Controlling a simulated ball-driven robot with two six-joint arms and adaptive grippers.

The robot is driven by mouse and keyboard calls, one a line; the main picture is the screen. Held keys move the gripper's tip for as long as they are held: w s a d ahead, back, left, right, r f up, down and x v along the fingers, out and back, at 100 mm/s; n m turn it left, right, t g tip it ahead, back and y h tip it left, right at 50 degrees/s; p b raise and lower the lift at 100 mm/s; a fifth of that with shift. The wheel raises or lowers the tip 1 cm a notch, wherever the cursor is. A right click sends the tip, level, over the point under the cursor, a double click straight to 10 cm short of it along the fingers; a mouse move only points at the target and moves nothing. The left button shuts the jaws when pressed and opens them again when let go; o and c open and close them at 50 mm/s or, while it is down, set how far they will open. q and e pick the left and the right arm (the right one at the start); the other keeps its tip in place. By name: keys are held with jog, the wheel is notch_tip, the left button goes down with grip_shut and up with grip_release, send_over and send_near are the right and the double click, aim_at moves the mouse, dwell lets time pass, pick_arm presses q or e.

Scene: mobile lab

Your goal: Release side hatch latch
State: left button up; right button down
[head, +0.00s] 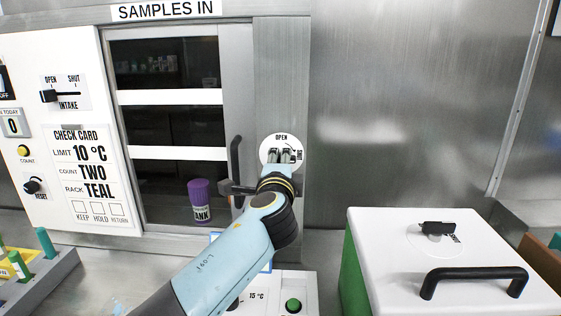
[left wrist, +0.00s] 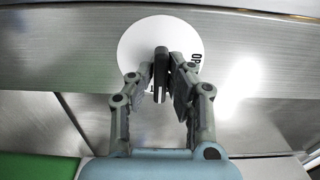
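The hatch latch is a small black knob (left wrist: 161,73) on a round white plate (head: 268,143) marked OPEN at the top and SHUT at the right, on the metal frame right of the SAMPLES IN window. My right gripper is not in view.
A black upright handle (head: 236,158) is just left of the plate. A purple-capped container (head: 201,201) stands behind the window. A white-lidded box (head: 455,255) with a black handle is at the lower right. A rack with coloured tubes (head: 42,272) is at the lower left.

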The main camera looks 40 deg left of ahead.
pick_arm(q)
grip_shut()
jog(key=shift+f+n+b, duration=0.2)
jog(key=shift+n+b, duration=8.6)
jog(key=shift+n, duration=0.1)
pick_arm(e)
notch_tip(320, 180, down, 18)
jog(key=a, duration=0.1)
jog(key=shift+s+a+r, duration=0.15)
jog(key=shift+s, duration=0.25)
pick_arm(q)
jog(key=o, duration=0.5)
grip_release()
jog(key=shift+r, duration=0.1)
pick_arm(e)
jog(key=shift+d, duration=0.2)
pick_arm(q)
jog(key=shift+r, duration=0.15)
